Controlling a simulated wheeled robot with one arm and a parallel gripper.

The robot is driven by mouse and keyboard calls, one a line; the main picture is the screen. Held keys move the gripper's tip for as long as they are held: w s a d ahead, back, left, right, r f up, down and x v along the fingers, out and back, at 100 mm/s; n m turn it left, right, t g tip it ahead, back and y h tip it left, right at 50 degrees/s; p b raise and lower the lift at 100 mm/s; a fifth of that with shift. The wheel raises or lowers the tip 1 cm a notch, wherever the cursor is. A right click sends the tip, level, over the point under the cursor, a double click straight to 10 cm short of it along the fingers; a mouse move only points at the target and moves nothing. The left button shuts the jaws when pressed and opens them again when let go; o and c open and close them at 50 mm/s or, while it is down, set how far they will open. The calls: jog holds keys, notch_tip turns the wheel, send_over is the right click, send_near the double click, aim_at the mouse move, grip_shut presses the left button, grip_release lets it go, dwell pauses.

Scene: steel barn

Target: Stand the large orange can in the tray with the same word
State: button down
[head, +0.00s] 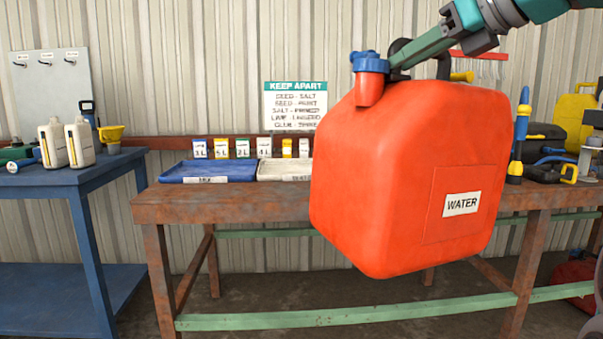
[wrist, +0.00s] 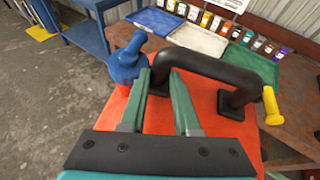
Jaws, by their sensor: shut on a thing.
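The large orange can (head: 400,180) has a blue cap, a black handle (head: 443,66) and a white label reading WATER. It hangs close to upright in front of the bench and fills the middle right of the head view. My gripper (head: 402,60) is shut on its black handle; the wrist view shows the handle end between the fingers (wrist: 160,75). A blue tray (head: 225,166) and a pale tray (head: 268,171) stand on the bench behind the can. Both have front labels too small to read surely. The can hides the pale tray's right part.
A blue table (head: 60,178) with white bottles (head: 80,143) stands left. Tools and a yellow can (head: 572,118) crowd the bench's right end. A KEEP APART sign (head: 296,106) hangs behind.

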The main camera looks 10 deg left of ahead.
jog(key=shift+s+d+r, duration=0.2)
jog(key=shift+s+r, duration=0.05)
jog(key=shift+s, duration=0.05)
dwell(0.9)
